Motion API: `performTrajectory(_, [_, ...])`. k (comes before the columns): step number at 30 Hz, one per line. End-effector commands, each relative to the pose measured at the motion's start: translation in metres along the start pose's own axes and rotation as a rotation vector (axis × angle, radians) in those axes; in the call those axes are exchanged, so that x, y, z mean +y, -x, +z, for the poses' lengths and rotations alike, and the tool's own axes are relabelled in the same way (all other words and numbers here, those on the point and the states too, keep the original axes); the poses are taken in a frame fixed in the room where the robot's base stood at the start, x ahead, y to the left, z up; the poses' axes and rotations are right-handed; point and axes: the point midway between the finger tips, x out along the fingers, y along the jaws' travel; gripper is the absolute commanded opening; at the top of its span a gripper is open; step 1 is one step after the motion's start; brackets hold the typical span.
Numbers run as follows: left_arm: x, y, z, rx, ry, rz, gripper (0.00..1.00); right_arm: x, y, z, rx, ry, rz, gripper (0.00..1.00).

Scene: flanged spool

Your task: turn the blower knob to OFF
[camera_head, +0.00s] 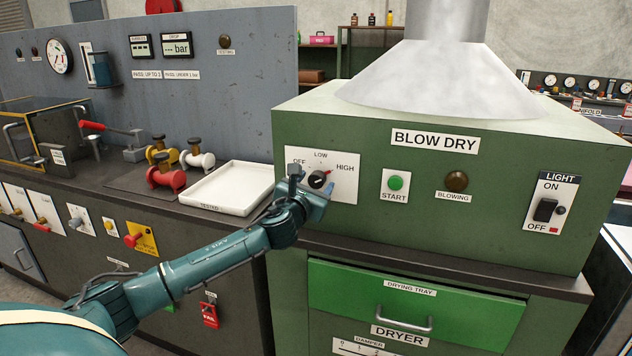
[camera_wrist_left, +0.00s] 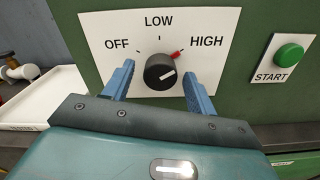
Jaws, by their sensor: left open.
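The blower knob (camera_head: 316,180) is a round black knob on a white plate marked OFF, LOW and HIGH, on the green BLOW DRY cabinet. My left gripper (camera_head: 312,188) is in front of the plate, open. In the left wrist view its blue fingers (camera_wrist_left: 158,70) stand on either side of the knob, with a visible gap on both sides. Whether the tips reach the knob's depth is unclear. My right gripper is not in view.
A green START button (camera_head: 396,183), a brown BLOWING lamp (camera_head: 457,181) and a LIGHT switch (camera_head: 545,210) are to the right. The drying tray drawer handle (camera_head: 404,322) juts out below. A white TESTED tray (camera_head: 228,205) and several spools (camera_head: 166,177) lie left.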

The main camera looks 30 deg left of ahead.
Motion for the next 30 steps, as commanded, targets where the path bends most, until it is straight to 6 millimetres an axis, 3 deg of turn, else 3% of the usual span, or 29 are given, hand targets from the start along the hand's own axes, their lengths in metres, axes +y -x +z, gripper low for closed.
performTrajectory(6, [-0.001,-0.015,0.000,0.000,0.001,-0.001,0.57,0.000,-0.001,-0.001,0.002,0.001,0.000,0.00])
performTrajectory(15, [0.000,-0.016,0.000,0.000,0.000,-0.001,0.57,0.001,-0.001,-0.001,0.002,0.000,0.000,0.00])
performTrajectory(30, [0.000,-0.016,0.000,0.000,0.000,-0.001,0.16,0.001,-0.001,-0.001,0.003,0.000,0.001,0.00])
